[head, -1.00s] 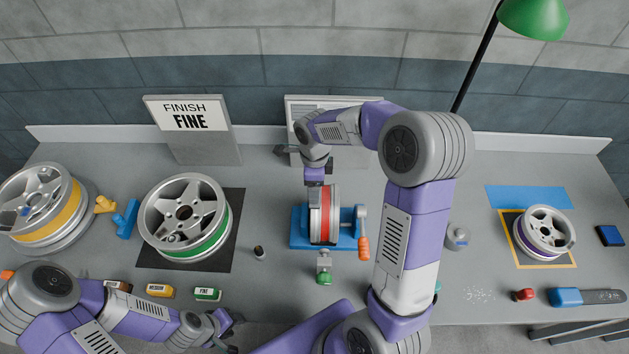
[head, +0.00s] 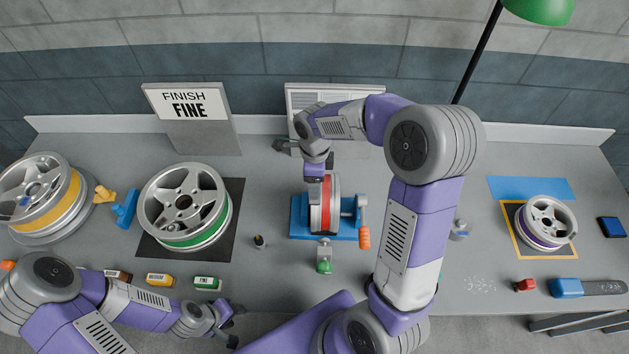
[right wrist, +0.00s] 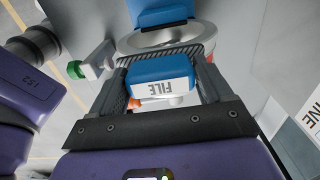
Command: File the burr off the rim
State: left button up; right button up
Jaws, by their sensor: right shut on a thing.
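A wheel with a red band (head: 332,205) stands upright on a blue stand (head: 299,222) at the middle of the bench. My right gripper (right wrist: 160,82) is shut on a blue block marked FILE (right wrist: 162,75), the file's handle. In the head view my right gripper (head: 315,172) is at the wheel's upper left edge. The wheel's metal rim (right wrist: 168,38) lies just beyond the file in the right wrist view. I cannot tell whether the file touches it, and no burr can be made out. My left gripper (head: 228,322) is open and empty at the bench's front edge.
An orange-handled crank (head: 364,237) and a green-knobbed clamp (head: 324,265) are on the stand. A green-banded wheel (head: 185,205) lies left, a small purple-banded wheel (head: 546,222) right. A blue-handled tool (head: 565,288) lies front right. A FINISH FINE sign (head: 190,105) stands behind.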

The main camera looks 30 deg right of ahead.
jog(key=shift+w+d+f+p, duration=0.1)
jog(key=shift+w+d+p, duration=0.1)
jog(key=shift+w+d, duration=0.35)
jog(key=shift+w+d+p, duration=0.15)
jog(key=shift+w+d, duration=0.15)
jog(key=shift+w, duration=0.4)
jog(key=shift+s+a+b, duration=0.3)
jog(key=shift+s+a, duration=0.15)
jog(key=shift+s, duration=0.2)
jog(key=shift+s+a+r+b, duration=0.1)
jog(key=shift+s+a+b, duration=0.15)
jog(key=shift+s+a, duration=0.35)
jog(key=shift+s+a+r+b, duration=0.1)
jog(key=shift+s+a+b, duration=0.15)
jog(key=shift+s, duration=0.55)
jog(key=shift+w+d+f+p, duration=0.1)
jog(key=shift+w+d+p, duration=0.1)
jog(key=shift+w+d, duration=0.4)
jog(key=shift+w+d+f+p, duration=0.15)
jog(key=shift+w+d, duration=0.1)
jog(key=shift+w, duration=0.5)
jog(key=shift+w+d+r+p, duration=0.1)
jog(key=shift+w+d+p, duration=0.1)
jog(key=shift+w+d, duration=0.4)
jog(key=shift+w+a, duration=0.1)
jog(key=shift+a, duration=0.1)
